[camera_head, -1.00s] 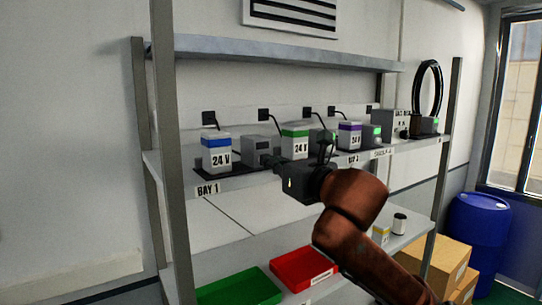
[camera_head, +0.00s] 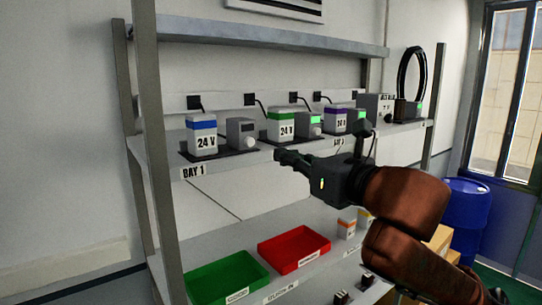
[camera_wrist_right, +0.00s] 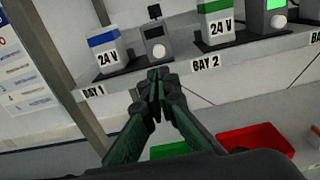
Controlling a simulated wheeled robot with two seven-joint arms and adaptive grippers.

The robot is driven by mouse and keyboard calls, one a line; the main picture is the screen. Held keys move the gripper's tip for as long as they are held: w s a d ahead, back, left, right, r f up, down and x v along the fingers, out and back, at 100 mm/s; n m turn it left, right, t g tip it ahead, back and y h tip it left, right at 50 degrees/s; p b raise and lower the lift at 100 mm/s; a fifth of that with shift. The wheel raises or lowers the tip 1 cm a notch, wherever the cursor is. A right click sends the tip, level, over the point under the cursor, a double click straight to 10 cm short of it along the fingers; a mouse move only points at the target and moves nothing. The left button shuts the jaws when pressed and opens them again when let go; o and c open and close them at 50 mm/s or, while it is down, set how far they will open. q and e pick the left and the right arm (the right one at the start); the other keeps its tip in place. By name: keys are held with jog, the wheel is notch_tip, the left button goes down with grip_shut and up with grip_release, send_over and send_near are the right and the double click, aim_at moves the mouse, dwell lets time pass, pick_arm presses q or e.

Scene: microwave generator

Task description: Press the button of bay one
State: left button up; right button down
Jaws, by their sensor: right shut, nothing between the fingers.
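Bay one is at the left of the upper shelf, above the label BAY 1 (camera_head: 194,171). It holds a blue-banded 24 V battery (camera_head: 203,136) and a grey charger unit (camera_head: 241,133) on a dark base. In the right wrist view the charger unit (camera_wrist_right: 156,44) has a dark screen and a small round button (camera_wrist_right: 159,50) on its front. My right gripper (camera_head: 279,156) is shut and empty, in front of and below the shelf edge, right of bay one and apart from it. Its fingertips (camera_wrist_right: 157,76) show below the charger in the wrist view. My left gripper is not in view.
A green-banded battery (camera_head: 281,124) and a charger with a lit green screen (camera_head: 309,124) stand right of bay one. A purple-banded battery (camera_head: 335,120) is further right. The lower shelf holds a green tray (camera_head: 228,279) and a red tray (camera_head: 294,250). A shelf post (camera_head: 160,150) stands at the left.

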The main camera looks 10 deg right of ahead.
jog(key=shift+v, duration=1.2)
